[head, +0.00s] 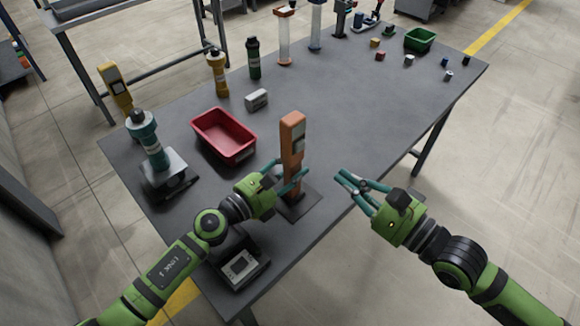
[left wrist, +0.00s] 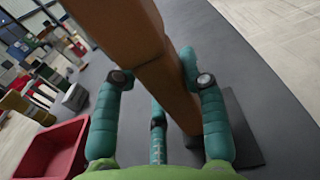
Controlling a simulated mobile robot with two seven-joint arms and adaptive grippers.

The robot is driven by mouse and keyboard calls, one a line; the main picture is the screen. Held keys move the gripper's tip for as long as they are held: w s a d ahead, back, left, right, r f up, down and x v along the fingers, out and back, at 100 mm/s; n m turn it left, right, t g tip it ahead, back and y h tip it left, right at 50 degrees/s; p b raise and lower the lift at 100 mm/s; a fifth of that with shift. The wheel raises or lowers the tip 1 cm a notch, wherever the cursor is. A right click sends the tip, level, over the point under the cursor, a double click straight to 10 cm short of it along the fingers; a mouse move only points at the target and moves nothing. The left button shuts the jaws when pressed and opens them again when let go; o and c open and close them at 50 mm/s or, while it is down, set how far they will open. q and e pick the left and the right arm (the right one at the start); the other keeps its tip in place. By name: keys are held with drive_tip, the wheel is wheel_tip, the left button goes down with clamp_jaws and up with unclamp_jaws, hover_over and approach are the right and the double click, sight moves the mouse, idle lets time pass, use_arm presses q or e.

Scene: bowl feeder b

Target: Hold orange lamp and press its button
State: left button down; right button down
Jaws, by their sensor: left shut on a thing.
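The orange lamp (head: 291,145) stands upright near the front of the grey table, over a dark base plate. It has a pale panel on the upper part of one side; I cannot make out the button for certain. My left gripper (head: 291,176) is shut on the lamp's lower half from the left. In the left wrist view the teal fingers (left wrist: 160,95) lie on either side of the orange body (left wrist: 140,45). My right gripper (head: 350,185) is to the right of the lamp, apart from it, with its fingers spread and nothing between them.
A red bin (head: 224,136) stands left of the lamp. A teal bottle-like device (head: 147,138) and a grey scale-like box (head: 240,268) are near the left edge. Several bottles and a green bin (head: 420,40) are farther back. The table's middle (head: 350,110) is clear.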

sight(300, 146)
idle(0.3)
drive_tip(key=w+a+m+t+h, duration=0.4)
drive_tip(key=w+a+t+h, duration=0.1)
drive_tip(key=t+h, duration=0.5)
drive_tip(key=shift+a+f+m+h, duration=0.3)
drive_tip(key=shift+a+h, duration=0.1)
drive_tip(key=shift+a, duration=0.05)
idle(0.4)
drive_tip(key=shift+w+a, duration=0.1)
drive_tip(key=shift+w, duration=0.15)
idle(1.2)
drive_tip(key=shift+w+a, duration=0.2)
